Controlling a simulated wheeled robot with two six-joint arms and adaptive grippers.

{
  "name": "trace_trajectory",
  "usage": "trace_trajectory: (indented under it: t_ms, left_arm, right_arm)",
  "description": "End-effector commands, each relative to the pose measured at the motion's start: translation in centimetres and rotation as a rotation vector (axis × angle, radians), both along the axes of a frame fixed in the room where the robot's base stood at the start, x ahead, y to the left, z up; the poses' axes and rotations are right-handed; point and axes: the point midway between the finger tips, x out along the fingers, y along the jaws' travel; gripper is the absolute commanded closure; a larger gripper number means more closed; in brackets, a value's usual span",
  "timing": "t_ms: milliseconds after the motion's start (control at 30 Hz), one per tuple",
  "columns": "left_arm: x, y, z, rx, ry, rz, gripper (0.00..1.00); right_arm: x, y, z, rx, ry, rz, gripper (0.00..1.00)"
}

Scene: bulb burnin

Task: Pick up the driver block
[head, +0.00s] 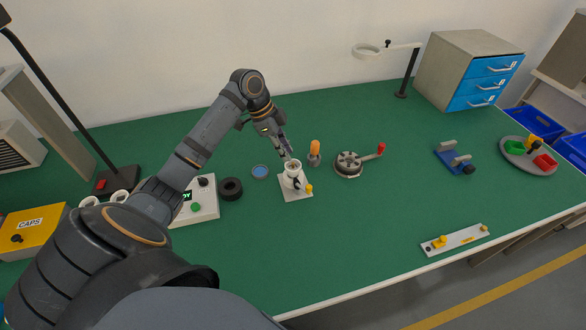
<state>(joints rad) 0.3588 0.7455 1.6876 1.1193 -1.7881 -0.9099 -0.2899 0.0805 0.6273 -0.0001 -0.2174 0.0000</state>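I cannot tell for certain which thing is the driver block. My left gripper (289,155) points down at the white cup-shaped holder (293,169), which stands on a pale plate (297,194) with a yellow knob (309,188). The fingertips are at or just above the holder's rim. They are too small to show whether they are apart or shut, or whether they touch anything. A green block (516,147), a yellow piece (530,139) and a red block (544,161) sit on a round grey tray (514,158) at the far right. My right gripper is not in view.
An orange-topped bulb-like piece (314,150) stands just right of the gripper. A round fixture with a red-knobbed crank (348,164) is further right. A black ring (231,188) and a control box with a green button (195,208) stand left. The green table's front middle is clear.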

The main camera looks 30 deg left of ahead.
Motion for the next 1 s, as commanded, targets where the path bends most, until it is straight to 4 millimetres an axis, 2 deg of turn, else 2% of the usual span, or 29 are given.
trace_trajectory:
  t_ms: [200,300,467,633,667,1000]
  left_arm:
    - [0.4,-1.5,-3.2,-0.004,0.001,0.0,0.79]
    - [0.5,-1.7,-3.9,-0.001,0.002,0.0,0.79]
    - [0.5,-1.6,-4.0,0.0,0.002,0.0,0.79]
    - [0.4,-1.6,-4.1,-0.001,0.004,0.001,0.99]
    - [0.4,-1.6,-4.1,-0.001,0.004,0.001,1.0]
    - [0.4,-1.6,-3.9,-0.001,0.004,0.001,1.0]
  right_arm:
    - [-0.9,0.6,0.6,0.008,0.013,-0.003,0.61]
    - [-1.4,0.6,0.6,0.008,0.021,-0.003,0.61]
    - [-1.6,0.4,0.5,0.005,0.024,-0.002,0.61]
    - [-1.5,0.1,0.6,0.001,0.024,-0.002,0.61]
    - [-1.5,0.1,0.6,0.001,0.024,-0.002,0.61]
    - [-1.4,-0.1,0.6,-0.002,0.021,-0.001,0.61]
